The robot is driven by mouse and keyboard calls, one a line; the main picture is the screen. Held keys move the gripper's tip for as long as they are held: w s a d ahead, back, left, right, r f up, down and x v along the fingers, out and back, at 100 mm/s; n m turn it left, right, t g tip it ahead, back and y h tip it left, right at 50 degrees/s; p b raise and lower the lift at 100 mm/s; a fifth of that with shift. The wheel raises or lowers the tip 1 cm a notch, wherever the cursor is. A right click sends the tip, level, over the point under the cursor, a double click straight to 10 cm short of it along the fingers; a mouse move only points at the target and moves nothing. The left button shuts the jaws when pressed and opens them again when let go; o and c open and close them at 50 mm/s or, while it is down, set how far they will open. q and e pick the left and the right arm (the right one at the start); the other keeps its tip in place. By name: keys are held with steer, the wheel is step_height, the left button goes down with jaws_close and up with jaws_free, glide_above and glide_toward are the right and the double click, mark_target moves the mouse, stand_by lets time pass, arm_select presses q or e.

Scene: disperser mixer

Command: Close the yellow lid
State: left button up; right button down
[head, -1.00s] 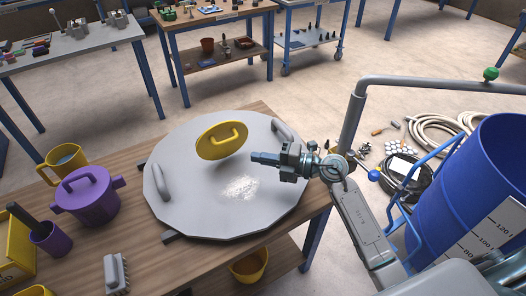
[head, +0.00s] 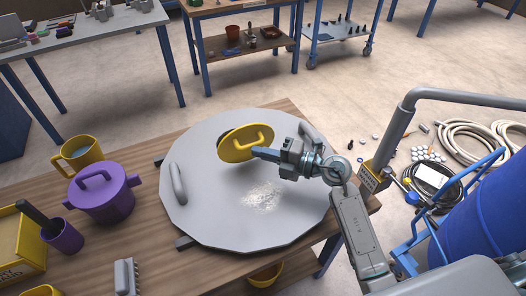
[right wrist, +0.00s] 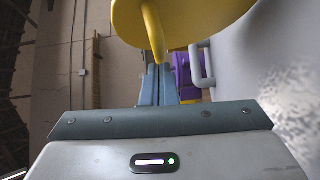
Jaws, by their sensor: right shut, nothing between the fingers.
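The yellow lid (head: 237,149) is a round disc with a bar handle, on the large grey round cover (head: 200,215). It stands tilted up from the cover, and its handle side faces my right gripper. My right gripper (head: 258,153) is shut and empty, its fingertips at the lid's right side, close to the handle. In the right wrist view the shut fingers (right wrist: 158,85) are just below the lid (right wrist: 205,22) and its handle (right wrist: 153,32); I cannot tell whether they touch. My left gripper is not in view.
White powder (head: 262,196) lies on the cover, which has grey side handles (head: 178,184). A blue barrel (head: 485,215) stands at the right.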

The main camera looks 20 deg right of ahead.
mark_target(255, 126)
steer(key=shift+w+d+r+p, duration=0.1)
steer(key=shift+w+r+p, duration=0.1)
steer(key=shift+p, duration=0.2)
steer(key=shift+m+g+h, duration=0.3)
steer(key=shift+m+h, duration=0.1)
steer(key=shift+m, duration=0.1)
steer(key=w+r+p, duration=0.1)
steer(key=w+p, duration=0.1)
steer(key=w+r+p, duration=0.1)
steer(key=w+p, duration=0.1)
steer(key=p, duration=0.1)
steer(key=w+a+r+p, duration=0.1)
steer(key=w+p, duration=0.1)
steer(key=shift+w+a+p, duration=0.1)
steer(key=shift+w+p, duration=0.3)
steer(key=w+a+f+m+g+h, duration=0.1)
steer(key=w+f, duration=0.4)
steer(key=w, duration=0.3)
steer(key=w+a+f+m+g+h+b, duration=0.1)
steer(key=w+f, duration=0.3)
steer(key=w, duration=0.4)
steer(key=shift+w+f+m+g, duration=0.3)
steer(key=shift+w+f+m, duration=0.05)
steer(key=shift+f+m, duration=0.05)
steer(key=shift+a, duration=0.1)
